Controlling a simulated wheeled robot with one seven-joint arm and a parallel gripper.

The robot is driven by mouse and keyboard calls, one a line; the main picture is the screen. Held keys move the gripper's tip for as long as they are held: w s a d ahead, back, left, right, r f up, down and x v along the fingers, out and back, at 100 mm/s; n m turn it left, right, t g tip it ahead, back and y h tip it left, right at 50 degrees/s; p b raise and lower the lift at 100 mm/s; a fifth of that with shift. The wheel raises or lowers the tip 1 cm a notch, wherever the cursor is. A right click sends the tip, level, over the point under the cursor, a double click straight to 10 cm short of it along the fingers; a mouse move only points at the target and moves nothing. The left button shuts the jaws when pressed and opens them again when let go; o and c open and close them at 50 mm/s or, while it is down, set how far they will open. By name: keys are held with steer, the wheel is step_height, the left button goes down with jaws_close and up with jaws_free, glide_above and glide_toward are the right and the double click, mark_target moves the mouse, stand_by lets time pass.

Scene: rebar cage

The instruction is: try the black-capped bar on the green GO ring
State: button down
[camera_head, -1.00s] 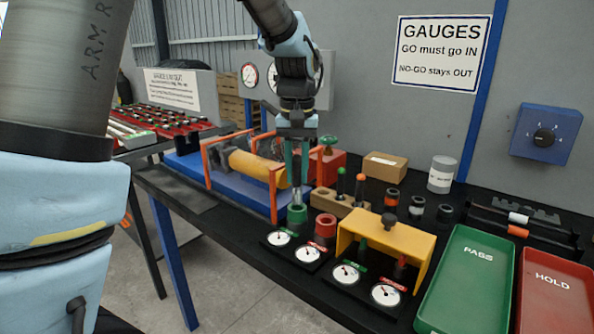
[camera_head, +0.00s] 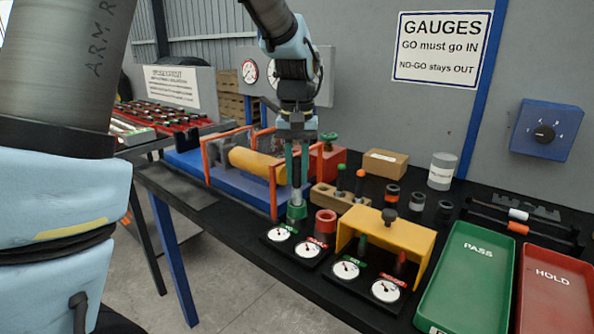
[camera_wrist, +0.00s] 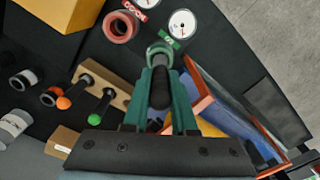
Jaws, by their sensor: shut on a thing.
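My gripper (camera_head: 297,188) is shut on the black-capped bar and points straight down over the green GO ring (camera_head: 296,213). In the wrist view the bar's black cap (camera_wrist: 160,88) shows between the teal fingers, with the bar running away toward the green ring (camera_wrist: 151,49). The bar's lower end meets the ring's opening and looks lined up with it; its tip is hidden, and I cannot tell how deep it sits. The red NO-GO ring (camera_head: 325,222) stands just right of the green one, with nothing in it.
Dial gauges stand before the rings. A yellow bracket (camera_head: 402,236) stands to the right, then the green PASS tray (camera_head: 468,285) and red HOLD tray (camera_head: 556,290). A wooden block (camera_head: 326,196) with capped plugs and an orange-framed cage (camera_head: 278,190) are close to my gripper.

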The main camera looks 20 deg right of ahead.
steer(key=shift+f+b, duration=0.7)
steer(key=shift+f, duration=0.65)
steer(key=c, duration=0.6)
jaws_free()
steer(key=shift+c, duration=0.2)
step_height(320, 180, up, 11)
steer(key=shift+f+b, duration=0.1)
steer(key=shift+b, duration=0.45)
steer(key=shift+s, duration=0.1)
